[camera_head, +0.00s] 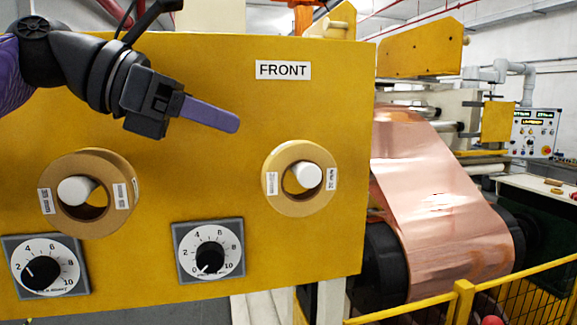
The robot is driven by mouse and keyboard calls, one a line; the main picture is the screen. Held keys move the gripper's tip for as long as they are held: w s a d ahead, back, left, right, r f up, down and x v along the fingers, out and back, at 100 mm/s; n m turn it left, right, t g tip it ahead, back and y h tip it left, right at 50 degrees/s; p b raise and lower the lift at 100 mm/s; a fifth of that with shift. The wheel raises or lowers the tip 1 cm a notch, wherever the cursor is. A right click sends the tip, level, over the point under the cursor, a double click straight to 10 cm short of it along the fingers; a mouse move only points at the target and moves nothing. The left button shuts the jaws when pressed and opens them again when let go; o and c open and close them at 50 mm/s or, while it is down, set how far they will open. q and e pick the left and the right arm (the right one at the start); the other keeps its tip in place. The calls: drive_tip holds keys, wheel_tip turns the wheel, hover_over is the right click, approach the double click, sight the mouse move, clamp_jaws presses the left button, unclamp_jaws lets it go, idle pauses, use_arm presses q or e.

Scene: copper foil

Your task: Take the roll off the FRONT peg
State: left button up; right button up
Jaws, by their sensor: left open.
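A tan cardboard-coloured roll (299,207) with small white labels hangs on a white peg (308,175) on the yellow panel (200,165), below the FRONT sign (283,70). A second, similar roll (112,165) hangs on another white peg (76,190) at the left of the panel. My left gripper (214,115) is in front of the panel's upper part, above and left of the roll under the sign, and apart from both rolls. It is open and holds nothing; its purple fingers overlap in this view and point right and slightly down. My right gripper is not in view.
Two dial knobs (209,250) (43,268) are set on the panel below the rolls. A wide copper foil sheet (440,215) runs over the machine to the right. A yellow railing (465,297) stands at the lower right. The panel face between the rolls is clear.

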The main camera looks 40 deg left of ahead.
sight(294, 143)
use_arm(q)
drive_tip(key=p+x, duration=0.1)
drive_tip(key=x, duration=0.3)
drive_tip(key=shift+w+d+r+p, duration=0.1)
drive_tip(key=shift+d+p, duration=0.25)
drive_tip(key=shift+d, duration=0.15)
drive_tip(key=x, duration=0.1)
drive_tip(key=p+x, duration=0.1)
drive_tip(key=x, duration=0.1)
drive_tip(key=p+x, duration=0.1)
drive_tip(key=shift+w+a, duration=0.2)
drive_tip(key=shift+w, duration=0.3)
drive_tip(key=shift+w+d+f, duration=0.2)
drive_tip(key=shift+f, duration=0.1)
drive_tip(key=shift+d, duration=0.1)
drive_tip(key=shift+s, duration=0.15)
drive_tip(key=shift+c, duration=1.1)
clamp_jaws()
